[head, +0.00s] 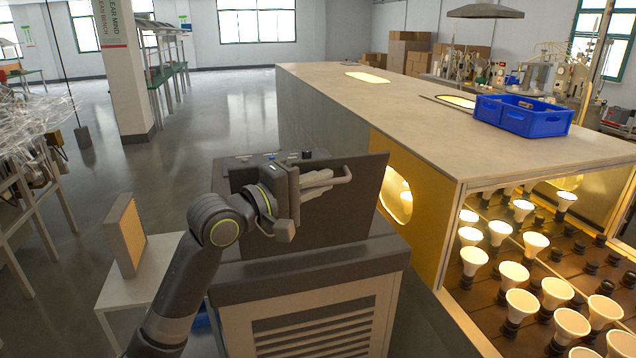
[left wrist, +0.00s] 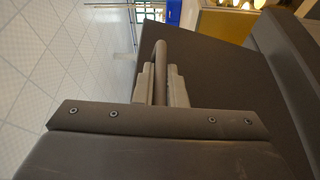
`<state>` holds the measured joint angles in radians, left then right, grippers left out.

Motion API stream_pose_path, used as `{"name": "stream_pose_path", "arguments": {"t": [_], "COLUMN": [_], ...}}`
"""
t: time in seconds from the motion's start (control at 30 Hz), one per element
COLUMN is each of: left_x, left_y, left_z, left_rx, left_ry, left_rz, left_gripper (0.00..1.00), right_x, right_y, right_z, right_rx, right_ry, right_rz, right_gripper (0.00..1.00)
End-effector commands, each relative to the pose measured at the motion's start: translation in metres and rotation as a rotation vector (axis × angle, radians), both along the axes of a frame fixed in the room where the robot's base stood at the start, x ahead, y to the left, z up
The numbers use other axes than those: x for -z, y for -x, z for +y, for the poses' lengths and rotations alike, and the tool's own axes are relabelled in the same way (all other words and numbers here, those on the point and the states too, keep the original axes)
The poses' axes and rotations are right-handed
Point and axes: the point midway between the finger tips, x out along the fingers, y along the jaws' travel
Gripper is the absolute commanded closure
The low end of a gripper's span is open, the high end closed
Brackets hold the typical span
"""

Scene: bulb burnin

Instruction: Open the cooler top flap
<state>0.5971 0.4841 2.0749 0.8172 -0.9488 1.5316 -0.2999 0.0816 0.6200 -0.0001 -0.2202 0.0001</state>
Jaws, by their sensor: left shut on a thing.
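The cooler (head: 318,312) is a light cabinet with slatted vents and a dark grey top, in the lower middle of the head view. Its top flap (head: 350,212) is a dark flat panel that stands raised and steeply tilted above the cabinet. My left gripper (head: 328,180) is shut on the flap's bar handle, on the panel face turned towards the head camera. In the left wrist view the handle (left wrist: 160,62) runs between the two fingers (left wrist: 163,86), with the dark flap (left wrist: 222,70) beside them. My left arm hides part of the flap. My right gripper is not in view.
A long bench (head: 440,125) with a yellow end panel and a round lit opening stands close on the right. It carries a blue crate (head: 545,124), with glowing bulbs in its front bay. A small white stand (head: 150,275) is at left.

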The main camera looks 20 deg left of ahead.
Motion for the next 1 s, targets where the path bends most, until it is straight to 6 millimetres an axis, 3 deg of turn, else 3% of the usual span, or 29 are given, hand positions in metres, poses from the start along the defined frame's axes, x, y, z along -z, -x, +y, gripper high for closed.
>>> {"name": "stream_pose_path", "arguments": {"t": [0.27,0.67,1.0], "left_x": [-0.001,-0.017,-0.016], "left_y": [-0.001,-0.031,-0.047], "left_z": [0.001,0.021,0.032], "left_rx": [0.000,-0.001,0.000], "left_ry": [0.002,0.067,0.066], "left_rz": [0.005,0.104,0.101], "left_gripper": [1.00,1.00,1.00], "right_x": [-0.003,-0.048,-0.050], "right_y": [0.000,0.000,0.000], "right_z": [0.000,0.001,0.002], "right_rx": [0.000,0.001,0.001], "right_ry": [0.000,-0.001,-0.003], "right_rz": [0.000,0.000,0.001], "right_gripper": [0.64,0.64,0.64]}}
